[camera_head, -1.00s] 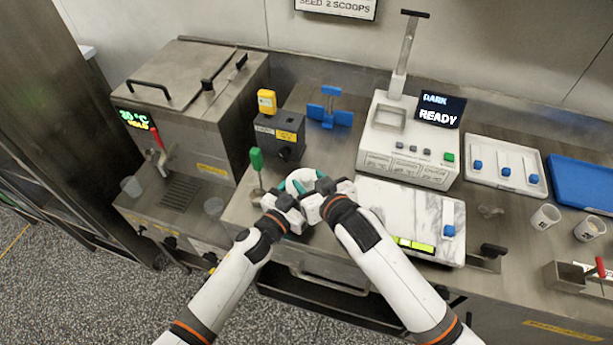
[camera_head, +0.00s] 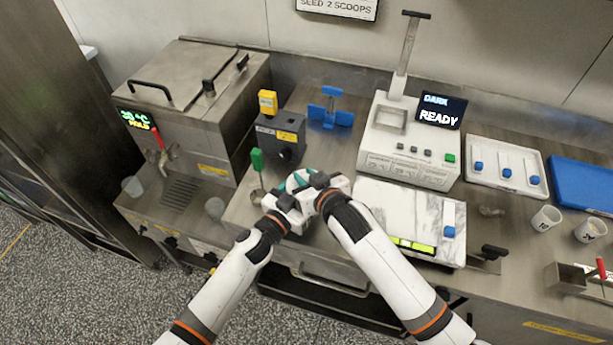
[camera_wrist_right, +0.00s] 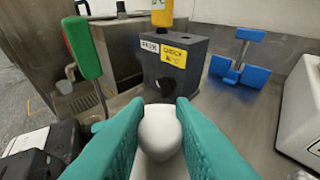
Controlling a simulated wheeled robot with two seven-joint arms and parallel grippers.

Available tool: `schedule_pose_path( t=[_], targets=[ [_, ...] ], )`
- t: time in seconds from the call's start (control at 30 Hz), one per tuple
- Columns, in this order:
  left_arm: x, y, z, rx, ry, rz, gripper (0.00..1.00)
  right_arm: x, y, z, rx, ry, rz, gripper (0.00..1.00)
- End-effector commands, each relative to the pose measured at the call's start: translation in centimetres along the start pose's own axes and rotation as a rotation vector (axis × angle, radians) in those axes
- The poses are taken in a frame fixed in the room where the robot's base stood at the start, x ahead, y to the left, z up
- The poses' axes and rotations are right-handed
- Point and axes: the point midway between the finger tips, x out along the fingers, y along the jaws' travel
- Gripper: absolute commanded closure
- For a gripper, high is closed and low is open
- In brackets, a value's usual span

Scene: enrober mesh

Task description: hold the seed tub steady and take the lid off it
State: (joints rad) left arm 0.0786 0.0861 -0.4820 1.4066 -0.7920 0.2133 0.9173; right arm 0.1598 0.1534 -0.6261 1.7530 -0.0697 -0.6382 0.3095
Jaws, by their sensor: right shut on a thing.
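In the right wrist view, a rounded white knob (camera_wrist_right: 160,132), which looks like the lid's, sits between the teal fingers of my right gripper (camera_wrist_right: 158,128). The gripper is shut on it. A little more white surface shows around the knob. In the head view my right gripper (camera_head: 299,181) is over the tub's place at the counter front, and the hands hide most of the tub. My left gripper (camera_head: 284,203) is close beside it, on the near left. Its fingertips are hidden, so its hold on the tub cannot be made out.
A green-handled tool (camera_head: 257,162) stands just left of the hands. A grey box (camera_head: 279,136) with yellow labels and a blue stand (camera_head: 329,109) are behind. A marble slab (camera_head: 405,205) and the white machine (camera_head: 405,150) lie close on the right.

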Motion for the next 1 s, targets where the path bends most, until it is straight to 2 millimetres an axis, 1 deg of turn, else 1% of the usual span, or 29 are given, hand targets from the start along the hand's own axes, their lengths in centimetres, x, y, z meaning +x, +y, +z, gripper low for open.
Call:
schedule_pose_path(
  t=[0.63,1.0],
  targets=[
    [0.0,0.1,0.0,0.0,0.001,0.001,0.65,-0.1,0.0,0.1,0.0,-0.001,0.0,1.0],
    [0.0,0.1,0.0,0.0,0.001,0.001,0.65,-0.5,0.0,1.2,0.0,-0.002,0.0,1.0]
  ],
)
